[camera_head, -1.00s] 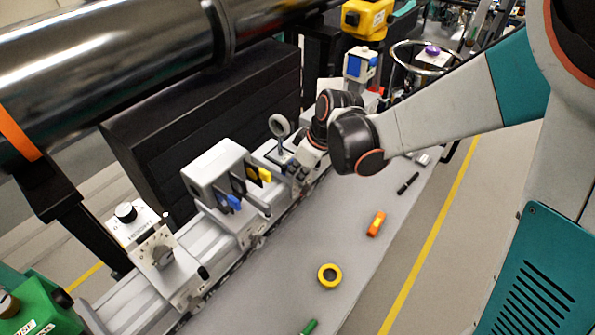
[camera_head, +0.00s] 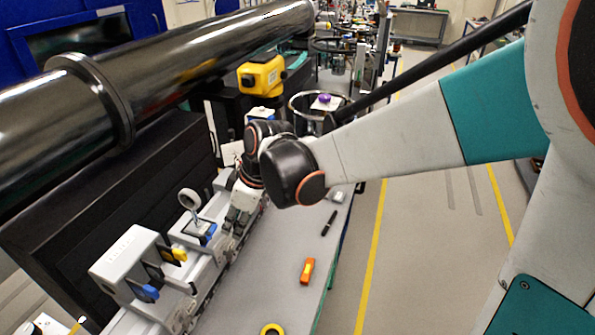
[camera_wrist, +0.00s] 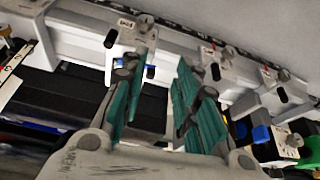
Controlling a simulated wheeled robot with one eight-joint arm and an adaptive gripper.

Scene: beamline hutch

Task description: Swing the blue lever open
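The blue lever (camera_head: 146,292) hangs at the front of a pale grey housing (camera_head: 125,262) on the rail, at lower left in the head view. A yellow lever (camera_head: 178,255) is just beyond it. My gripper shows in the wrist view (camera_wrist: 165,62) with its two teal fingers apart and nothing held between them. In the head view my wrist is farther along the rail than the levers, apart from them; my fingertips are hard to make out there. Small blue parts show in the wrist view (camera_wrist: 260,134), but I cannot tell whether one is the lever.
A round lens mount (camera_head: 188,198) stands between the housing and my wrist. A large black pipe (camera_head: 190,65) runs above the rail. An orange tool (camera_head: 307,270), a black pen (camera_head: 329,222) and a yellow tape roll (camera_head: 271,329) lie on the bench. The aisle at right is clear.

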